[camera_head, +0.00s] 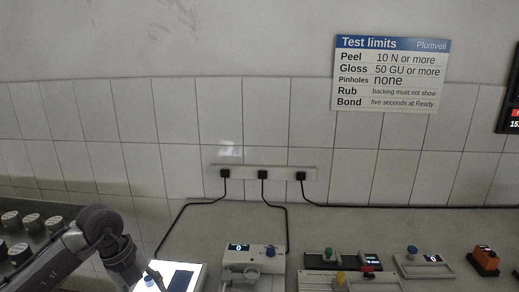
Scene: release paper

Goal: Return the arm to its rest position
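My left arm (104,232) comes in from the lower left and bends down past the bottom edge. Its gripper is below the picture and hidden. My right arm and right gripper do not show. The arm's lower end is beside a bright white device with a dark screen (180,281) at the bottom edge; I cannot tell whether they touch.
A bench (370,230) runs along the tiled wall. On it stand a white device with a display (254,254), a green-knobbed unit (327,258), a blue-knobbed unit (424,266) and an orange-topped block (485,259). Several dark-sided cylinders (32,221) stand at left. Black cables cross the back.

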